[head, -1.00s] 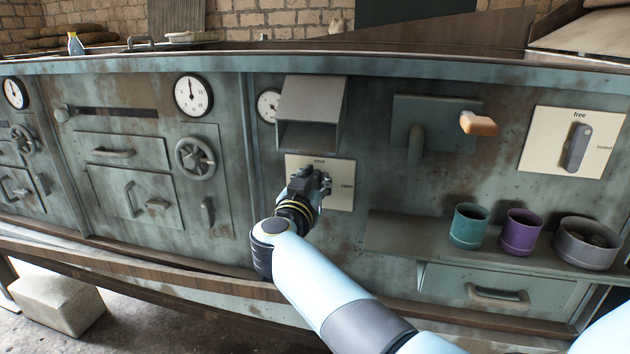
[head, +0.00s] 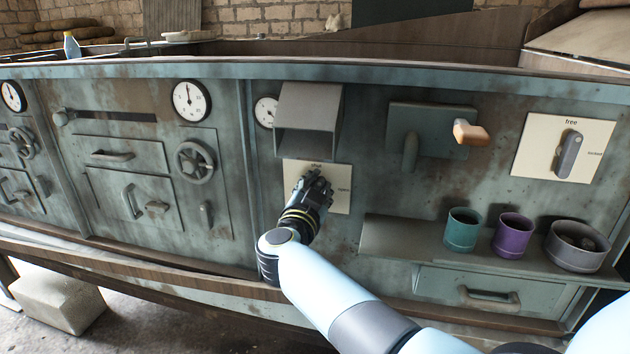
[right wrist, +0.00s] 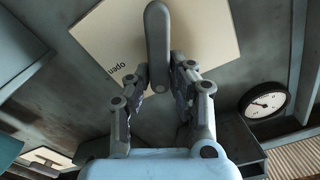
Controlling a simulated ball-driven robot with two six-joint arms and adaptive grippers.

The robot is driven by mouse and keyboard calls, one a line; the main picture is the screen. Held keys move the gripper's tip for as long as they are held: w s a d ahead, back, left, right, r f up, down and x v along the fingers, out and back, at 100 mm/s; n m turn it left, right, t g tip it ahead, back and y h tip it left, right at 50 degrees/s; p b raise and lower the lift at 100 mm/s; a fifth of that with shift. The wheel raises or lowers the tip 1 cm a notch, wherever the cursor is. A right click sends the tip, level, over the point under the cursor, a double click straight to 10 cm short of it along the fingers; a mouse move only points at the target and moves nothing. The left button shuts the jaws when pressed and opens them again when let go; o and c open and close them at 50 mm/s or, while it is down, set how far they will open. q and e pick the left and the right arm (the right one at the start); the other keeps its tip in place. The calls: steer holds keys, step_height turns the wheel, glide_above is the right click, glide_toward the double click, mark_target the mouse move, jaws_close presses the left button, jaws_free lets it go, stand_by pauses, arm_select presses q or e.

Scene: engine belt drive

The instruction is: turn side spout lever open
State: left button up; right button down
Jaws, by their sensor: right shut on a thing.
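The side spout lever is a grey rounded bar (right wrist: 157,35) on a cream plate (right wrist: 215,35) in the right wrist view. The word "open" is on the plate just left of the lever's held end. That end points toward a plate corner, diagonal to the edges. My right gripper (right wrist: 158,78) is shut on this end, one finger on each side. In the head view the plate (head: 338,198) has "shut" at its top and "open" at its right. My right gripper (head: 316,184) hides the lever there. My left gripper is not in view.
A grey box-shaped spout (head: 308,118) juts out just above the plate. To the right are a wooden-gripped handle (head: 470,132), a free/locked lever (head: 568,155), and a shelf (head: 390,238) with a teal cup (head: 462,230), a purple cup (head: 512,236) and a grey pot (head: 576,246).

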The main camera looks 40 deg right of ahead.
steer(key=m, duration=0.2)
steer(key=shift+s+d+f+m, duration=0.15)
steer(key=shift+s+f+m, duration=0.15)
steer(key=shift+m, duration=0.1)
steer(key=shift+s+d+f+m+b, duration=0.1)
steer(key=shift+f+m+b, duration=0.3)
steer(key=shift+m, duration=1.2)
steer(key=shift+s+d+f+m+b, duration=0.1)
steer(key=shift+f+m+b, duration=0.25)
steer(key=shift+m, duration=1.25)
steer(key=shift+s+d+f+m+b, duration=0.1)
steer(key=shift+f+m+b, duration=0.25)
steer(key=shift+m, duration=1.25)
steer(key=c, duration=1.2)
jaws_free()
steer(key=shift+r, duration=0.15)
steer(key=shift+r, duration=0.15)
